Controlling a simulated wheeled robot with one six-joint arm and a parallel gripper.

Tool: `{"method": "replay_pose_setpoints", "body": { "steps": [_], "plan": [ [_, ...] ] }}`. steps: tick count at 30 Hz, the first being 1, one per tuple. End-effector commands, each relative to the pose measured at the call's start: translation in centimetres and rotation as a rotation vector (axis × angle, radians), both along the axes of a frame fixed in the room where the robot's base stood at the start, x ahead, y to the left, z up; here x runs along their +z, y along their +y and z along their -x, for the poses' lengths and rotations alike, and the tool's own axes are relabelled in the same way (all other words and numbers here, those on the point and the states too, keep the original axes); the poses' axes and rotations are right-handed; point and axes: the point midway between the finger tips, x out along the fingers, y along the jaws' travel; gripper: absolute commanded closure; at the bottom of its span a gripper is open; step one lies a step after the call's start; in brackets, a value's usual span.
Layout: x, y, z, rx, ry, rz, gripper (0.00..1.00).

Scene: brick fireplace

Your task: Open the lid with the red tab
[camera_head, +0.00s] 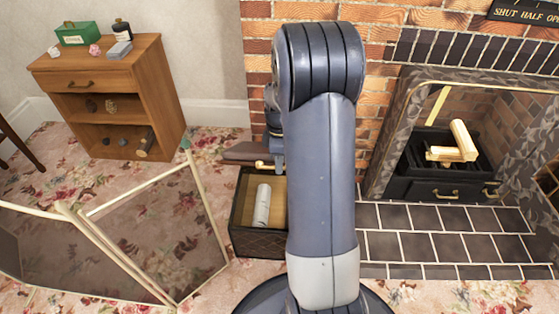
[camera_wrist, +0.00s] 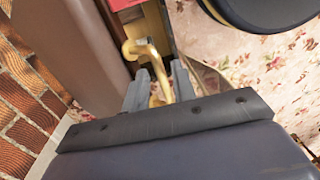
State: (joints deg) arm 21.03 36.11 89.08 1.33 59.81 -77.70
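A dark box (camera_head: 259,244) with an open top stands on the carpet left of the hearth. A white roll (camera_head: 262,205) lies in it. A brown padded lid (camera_head: 245,153) is raised at its back, with a gold handle (camera_head: 263,164) by its front edge. My gripper (camera_head: 277,163) is at this handle, partly hidden by my arm. In the wrist view the gold handle (camera_wrist: 148,50) runs between my two grey fingertips (camera_wrist: 160,72), with the brown lid (camera_wrist: 82,40) at the left. Whether the fingers press on it is unclear. A red patch (camera_wrist: 120,4) shows at the top; I cannot tell whether it is the tab.
A folding mesh screen (camera_head: 150,235) stands at the left front. A wooden shelf unit (camera_head: 115,100) with small items is behind it. The brick fireplace (camera_head: 450,130) and its tiled hearth (camera_head: 430,245) are at the right. Some carpet between screen and shelf is clear.

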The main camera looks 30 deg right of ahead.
Motion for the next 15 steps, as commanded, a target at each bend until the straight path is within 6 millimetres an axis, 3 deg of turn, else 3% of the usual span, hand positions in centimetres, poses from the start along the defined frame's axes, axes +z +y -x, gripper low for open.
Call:
{"method": "replay_pose_setpoints", "body": {
  "steps": [9, 15],
  "plan": [
    [0.03, -0.01, -0.01, 0.0, 0.0, 0.0, 1.0],
    [0.04, -0.02, -0.01, 0.0, 0.0, 0.0, 1.0]
  ]
}}
